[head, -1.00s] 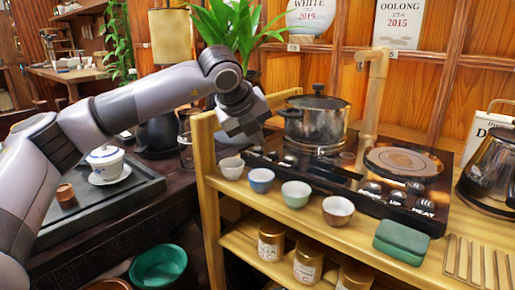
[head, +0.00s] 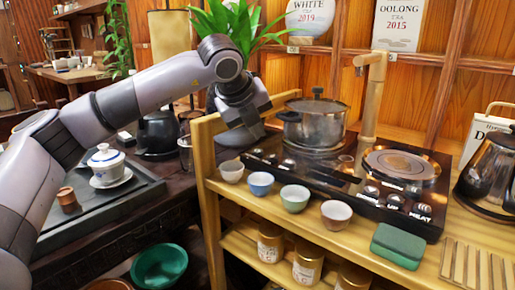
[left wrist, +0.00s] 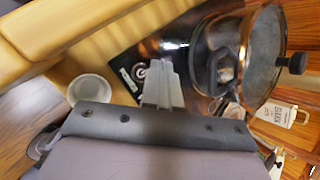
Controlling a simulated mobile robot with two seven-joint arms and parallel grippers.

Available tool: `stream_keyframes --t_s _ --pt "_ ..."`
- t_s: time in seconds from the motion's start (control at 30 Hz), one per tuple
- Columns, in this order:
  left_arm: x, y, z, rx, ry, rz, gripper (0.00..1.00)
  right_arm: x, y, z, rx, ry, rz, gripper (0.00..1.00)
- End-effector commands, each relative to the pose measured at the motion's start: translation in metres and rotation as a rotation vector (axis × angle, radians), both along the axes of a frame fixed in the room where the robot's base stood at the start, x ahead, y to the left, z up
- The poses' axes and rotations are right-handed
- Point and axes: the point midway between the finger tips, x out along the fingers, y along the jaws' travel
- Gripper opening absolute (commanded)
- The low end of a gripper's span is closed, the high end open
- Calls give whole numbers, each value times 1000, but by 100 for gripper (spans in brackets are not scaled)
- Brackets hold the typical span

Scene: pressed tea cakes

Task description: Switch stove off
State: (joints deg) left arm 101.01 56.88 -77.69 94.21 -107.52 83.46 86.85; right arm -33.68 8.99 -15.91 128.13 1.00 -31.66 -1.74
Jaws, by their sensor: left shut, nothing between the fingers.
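The black stove (head: 375,215) sits on the wooden shelf. It has a left knob group (head: 288,163) and a right knob group (head: 395,200) above white lettering. A steel pot (head: 313,128) stands on the left burner; the right burner (head: 400,165) is bare. My left gripper (head: 246,143) is above the stove's left end, left of the pot, its tips hard to make out. In the left wrist view, the fingers (left wrist: 164,88) are shut and empty beside a round knob (left wrist: 138,70) on the black panel; I cannot tell if they touch it. My right gripper is not in view.
Several small cups, including a blue one (head: 260,183), line the shelf's front. A green sponge (head: 398,246) lies at front right. A glass kettle (head: 490,170) stands right of the stove, and a wooden spout (head: 372,95) rises behind it. The shelf's side post (head: 208,160) is close to my arm.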

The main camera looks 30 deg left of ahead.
Motion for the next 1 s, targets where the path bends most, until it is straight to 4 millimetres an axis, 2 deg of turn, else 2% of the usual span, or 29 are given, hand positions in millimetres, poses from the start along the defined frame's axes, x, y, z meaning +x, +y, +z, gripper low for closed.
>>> stream_keyframes --t_s 0.03,0.33,1.0 --pt "0 0 9 0 -1 0 0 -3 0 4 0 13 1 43" --pt "0 0 37 1 0 -1 0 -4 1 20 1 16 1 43" --pt "0 0 37 1 0 -1 0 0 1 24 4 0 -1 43"
